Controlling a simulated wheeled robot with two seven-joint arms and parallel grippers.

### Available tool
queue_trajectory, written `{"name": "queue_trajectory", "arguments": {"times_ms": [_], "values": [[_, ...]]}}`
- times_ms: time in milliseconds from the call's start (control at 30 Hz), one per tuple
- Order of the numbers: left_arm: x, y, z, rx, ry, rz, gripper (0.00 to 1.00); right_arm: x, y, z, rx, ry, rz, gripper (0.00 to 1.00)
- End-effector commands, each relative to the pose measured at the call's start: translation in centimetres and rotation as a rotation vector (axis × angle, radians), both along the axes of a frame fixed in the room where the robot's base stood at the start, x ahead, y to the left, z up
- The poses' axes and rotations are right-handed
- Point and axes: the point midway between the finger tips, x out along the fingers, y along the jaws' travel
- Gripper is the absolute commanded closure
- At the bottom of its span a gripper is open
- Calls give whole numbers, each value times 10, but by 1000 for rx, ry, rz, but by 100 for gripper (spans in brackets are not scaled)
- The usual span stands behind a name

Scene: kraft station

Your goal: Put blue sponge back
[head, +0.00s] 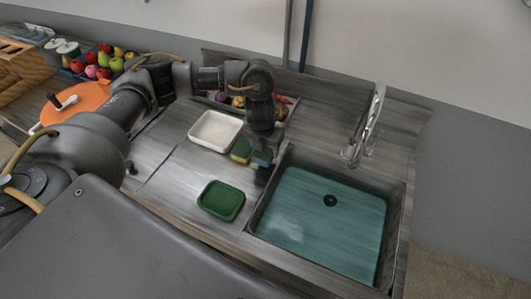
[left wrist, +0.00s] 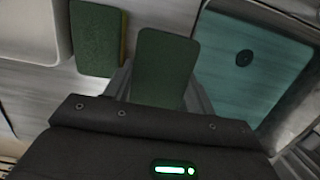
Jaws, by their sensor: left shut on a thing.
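The blue sponge (head: 262,158) is in my left gripper (head: 263,150), just left of the sink's upper left corner in the head view. In the left wrist view its green top face (left wrist: 164,68) shows between the two fingers, which are shut on it. I cannot tell whether it touches the counter. A second sponge, yellow with a green top (head: 241,150), stands close beside it on the left; it also shows in the left wrist view (left wrist: 97,38). My right gripper is not in view.
The sink (head: 325,220) with a teal bottom lies to the right, its faucet (head: 366,130) behind. A white tray (head: 214,132) and a green dish (head: 221,200) sit on the counter. A produce tray (head: 284,110) is partly hidden behind my arm. Counter left of the green dish is clear.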

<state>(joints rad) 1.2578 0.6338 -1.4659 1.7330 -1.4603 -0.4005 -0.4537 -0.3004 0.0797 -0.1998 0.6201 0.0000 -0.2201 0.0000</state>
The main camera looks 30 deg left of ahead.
Motion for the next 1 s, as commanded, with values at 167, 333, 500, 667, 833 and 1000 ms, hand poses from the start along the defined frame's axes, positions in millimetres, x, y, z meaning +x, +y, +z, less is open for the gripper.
{"name": "queue_trajectory", "arguments": {"times_ms": [167,333,500,667,833,1000], "values": [[8,2,-9,-2,-2,-2,63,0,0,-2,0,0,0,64],[11,4,-16,-1,1,2,63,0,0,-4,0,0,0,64],[11,4,-37,-2,4,1,63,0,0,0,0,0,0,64],[12,5,-45,-1,-1,0,63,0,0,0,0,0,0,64],[12,5,-45,-1,-2,-1,63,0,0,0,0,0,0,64],[12,5,-49,-1,-1,-1,63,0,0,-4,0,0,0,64]]}}
